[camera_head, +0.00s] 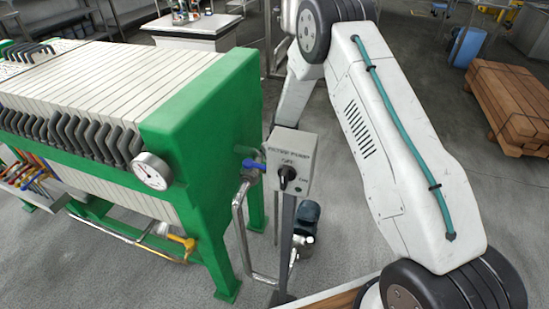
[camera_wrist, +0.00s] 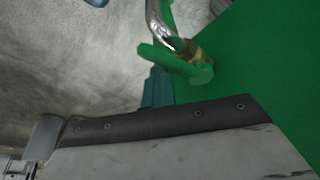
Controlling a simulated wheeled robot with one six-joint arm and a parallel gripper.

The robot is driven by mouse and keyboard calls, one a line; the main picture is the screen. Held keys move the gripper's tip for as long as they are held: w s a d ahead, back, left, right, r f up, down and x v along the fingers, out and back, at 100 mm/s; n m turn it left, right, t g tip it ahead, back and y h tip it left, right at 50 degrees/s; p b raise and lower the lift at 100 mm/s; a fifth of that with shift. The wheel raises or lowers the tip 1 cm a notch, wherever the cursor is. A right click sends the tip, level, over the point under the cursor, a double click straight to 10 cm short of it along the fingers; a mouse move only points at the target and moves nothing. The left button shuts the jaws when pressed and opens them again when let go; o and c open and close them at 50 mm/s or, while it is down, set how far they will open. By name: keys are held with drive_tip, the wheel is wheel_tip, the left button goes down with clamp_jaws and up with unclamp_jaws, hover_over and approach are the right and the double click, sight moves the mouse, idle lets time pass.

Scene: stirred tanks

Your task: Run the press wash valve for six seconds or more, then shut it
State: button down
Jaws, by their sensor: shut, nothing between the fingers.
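In the wrist view a valve with a green lever (camera_wrist: 170,61) and a brass body (camera_wrist: 201,53) sits on a bent metal pipe (camera_wrist: 157,22) beside a green panel. No label shows that names it as the wash valve. I cannot tell whether the valve is open or shut. My gripper (camera_wrist: 157,78) is shut and empty, its teal fingertips close to the lever's underside in the picture; I cannot tell whether they touch it. In the head view my gripper is hidden. The filter press (camera_head: 200,110) is green with white plates. It carries a blue-handled valve (camera_head: 253,164).
A yellow-handled valve (camera_head: 183,241) is low on the press, and a round gauge (camera_head: 151,171) is on its side. A switch box (camera_head: 292,160) on a post stands between the press and my arm. A pallet (camera_head: 510,105) and a blue bin (camera_head: 467,46) are right. Open floor lies between.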

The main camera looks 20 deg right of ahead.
drive_tip(key=shift+s, duration=0.25)
drive_tip(key=shift+d, duration=0.1)
idle(0.3)
